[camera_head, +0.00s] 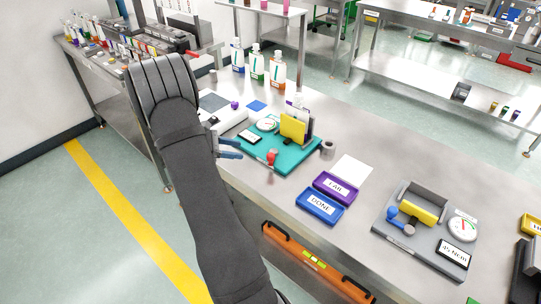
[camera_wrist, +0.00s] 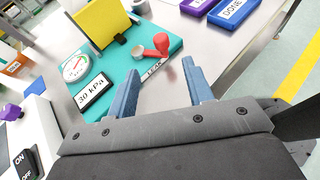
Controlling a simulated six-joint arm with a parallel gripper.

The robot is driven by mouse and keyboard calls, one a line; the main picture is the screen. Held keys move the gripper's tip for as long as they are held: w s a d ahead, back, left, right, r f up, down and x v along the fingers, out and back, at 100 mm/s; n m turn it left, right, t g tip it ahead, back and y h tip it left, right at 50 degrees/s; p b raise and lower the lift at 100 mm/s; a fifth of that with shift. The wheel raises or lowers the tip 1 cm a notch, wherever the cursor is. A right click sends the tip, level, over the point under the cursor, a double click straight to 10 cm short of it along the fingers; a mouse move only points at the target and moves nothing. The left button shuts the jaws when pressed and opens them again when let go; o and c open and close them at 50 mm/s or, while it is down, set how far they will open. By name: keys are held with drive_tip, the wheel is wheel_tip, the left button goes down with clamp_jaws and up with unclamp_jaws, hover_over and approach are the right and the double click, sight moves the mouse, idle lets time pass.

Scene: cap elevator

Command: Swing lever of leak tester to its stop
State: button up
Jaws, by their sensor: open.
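The leak tester has a teal base (camera_head: 290,160) with a round gauge (camera_head: 268,123), a yellow block (camera_head: 294,128) and a red-knobbed lever (camera_head: 271,157) at its front edge. In the wrist view the lever (camera_wrist: 160,45) shows its red knob beside a grey round pivot, with a label partly reading LEAK below it. A display (camera_wrist: 94,92) reads 30 kPa. My gripper (camera_head: 230,147) is open and empty, just left of the lever in the head view. In the wrist view the blue fingers of my gripper (camera_wrist: 160,70) stand apart, with the lever ahead between their tips, not visibly touched.
Purple FAIL (camera_head: 336,187) and blue DONE (camera_head: 320,207) trays lie right of the tester. A grey-based tester (camera_head: 425,240) with a blue-knobbed lever stands farther right. Bottles (camera_head: 257,66) stand behind. A grey cylinder (camera_head: 327,149) is close by the teal base.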

sight(268, 155)
drive_tip(key=x, duration=1.3)
drive_tip(key=shift+d+f, duration=0.1)
drive_tip(key=shift+d, duration=0.15)
drive_tip(key=shift+c, duration=0.5)
clamp_jaws()
